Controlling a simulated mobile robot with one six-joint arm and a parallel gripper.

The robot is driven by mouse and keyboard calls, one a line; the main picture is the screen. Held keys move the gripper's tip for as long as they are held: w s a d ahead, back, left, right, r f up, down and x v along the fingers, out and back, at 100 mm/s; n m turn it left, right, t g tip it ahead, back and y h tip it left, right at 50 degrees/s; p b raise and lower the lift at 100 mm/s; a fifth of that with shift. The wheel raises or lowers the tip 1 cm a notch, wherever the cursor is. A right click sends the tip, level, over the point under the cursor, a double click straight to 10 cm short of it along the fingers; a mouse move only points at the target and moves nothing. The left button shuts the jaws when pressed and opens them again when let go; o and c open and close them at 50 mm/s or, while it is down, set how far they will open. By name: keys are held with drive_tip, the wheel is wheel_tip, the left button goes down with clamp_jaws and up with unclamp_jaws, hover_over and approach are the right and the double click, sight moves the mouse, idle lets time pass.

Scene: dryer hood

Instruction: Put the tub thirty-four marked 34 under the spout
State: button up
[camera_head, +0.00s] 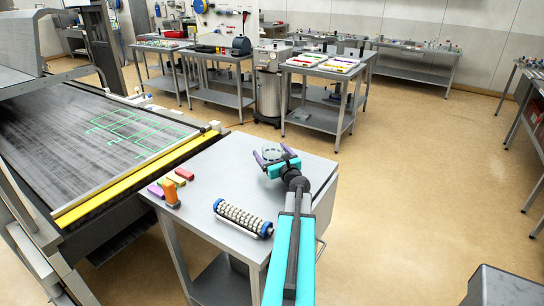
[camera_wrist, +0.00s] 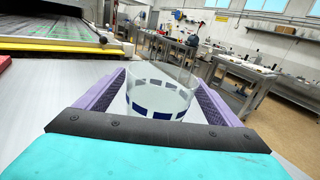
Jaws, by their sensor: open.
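A clear, round tub (camera_wrist: 160,95) with a band of dark blue squares stands between the purple fingers of my gripper (camera_wrist: 163,98) in the wrist view. The fingers are open, one on each side of it; I cannot tell whether either touches. No number 34 is readable on it. In the head view the tub (camera_head: 272,154) is a small pale ring on the grey side table (camera_head: 220,175), with my gripper (camera_head: 274,160) around it. I cannot make out a spout for certain in either view.
A roller with blue ends (camera_head: 243,219), an orange-handled tool (camera_head: 171,193) and small coloured blocks (camera_head: 183,174) lie on the same table. A yellow-edged conveyor (camera_head: 145,175) is left. A steel canister (camera_head: 268,85) stands between benches behind. Open floor (camera_head: 400,180) lies right.

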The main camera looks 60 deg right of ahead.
drive_tip(key=shift+x, duration=1.15)
drive_tip(key=c, duration=1.2)
drive_tip(key=shift+c, duration=0.2)
drive_tip(key=shift+p, duration=0.3)
